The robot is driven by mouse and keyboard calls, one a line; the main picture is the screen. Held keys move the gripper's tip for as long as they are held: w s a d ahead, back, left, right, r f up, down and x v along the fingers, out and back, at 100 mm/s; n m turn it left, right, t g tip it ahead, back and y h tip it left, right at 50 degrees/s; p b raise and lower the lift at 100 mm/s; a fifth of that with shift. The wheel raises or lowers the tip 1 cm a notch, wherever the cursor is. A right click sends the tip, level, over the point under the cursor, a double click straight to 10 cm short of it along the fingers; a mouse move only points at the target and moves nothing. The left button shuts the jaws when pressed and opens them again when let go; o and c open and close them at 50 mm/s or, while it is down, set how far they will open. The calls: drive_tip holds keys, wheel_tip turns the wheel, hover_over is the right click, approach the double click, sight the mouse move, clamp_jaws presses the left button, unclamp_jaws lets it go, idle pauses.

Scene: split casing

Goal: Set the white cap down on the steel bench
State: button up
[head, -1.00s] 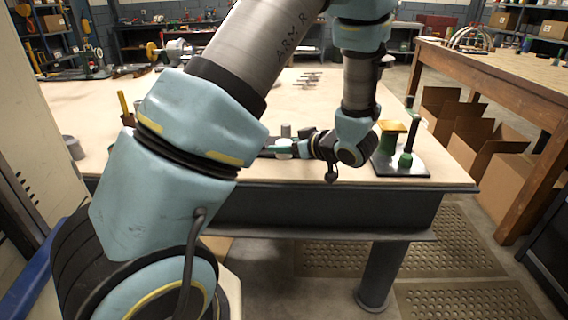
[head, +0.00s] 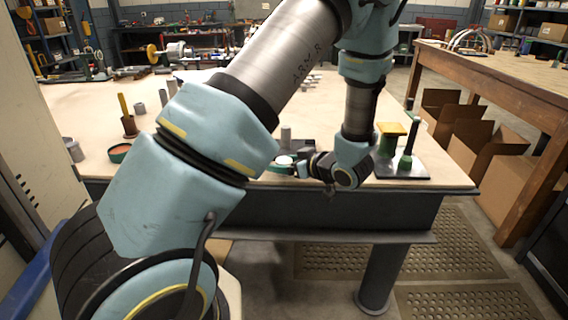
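The white cap (head: 284,160) is small in the head view, at the tip of my gripper (head: 292,166), near the front edge of the bench top. My gripper points left and appears shut on the cap; the fingers are small and partly hidden by the wrist. A green part shows just below the cap. I cannot tell whether the cap touches the bench. The steel bench (head: 420,208) has a pale top and a dark front.
A dark base with a green post (head: 407,150) and a yellow-topped green part (head: 390,131) stands right of my wrist. A grey cylinder (head: 285,136) stands behind the cap.

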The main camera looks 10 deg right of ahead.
drive_tip(key=shift+o, duration=0.4)
drive_tip(key=shift+r, duration=0.15)
drive_tip(key=b+v, duration=0.1)
drive_tip(key=v, duration=1.1)
drive_tip(key=w+h, duration=0.1)
drive_tip(key=w, duration=0.1)
drive_tip(key=w+m+h, duration=0.1)
drive_tip(key=w+h, duration=0.1)
drive_tip(key=w, duration=0.1)
drive_tip(key=w+h, duration=0.2)
drive_tip(key=w, duration=0.1)
drive_tip(key=shift+w+a+r+m, duration=0.2)
drive_tip(key=shift+a+r+m, duration=0.1)
drive_tip(key=shift+a+r, duration=0.1)
drive_tip(key=a+m+g+h, duration=0.1)
drive_tip(key=w+a+h, duration=0.1)
drive_tip(key=h, duration=0.1)
drive_tip(key=shift+w+r+m+g, duration=0.25)
drive_tip(key=shift+r+m+g, duration=0.05)
drive_tip(key=shift+m+g, duration=0.1)
drive_tip(key=s+a+m+g, duration=0.2)
drive_tip(key=s+a+g, duration=0.2)
drive_tip(key=s+a, duration=0.3)
drive_tip(key=s+a+m+g, duration=0.2)
drive_tip(key=s+a, duration=0.5)
drive_tip(key=a, duration=0.5)
drive_tip(key=shift+s+a+m+g, duration=0.3)
drive_tip(key=shift+s+a+g, duration=0.1)
drive_tip(key=shift+g, duration=0.5)
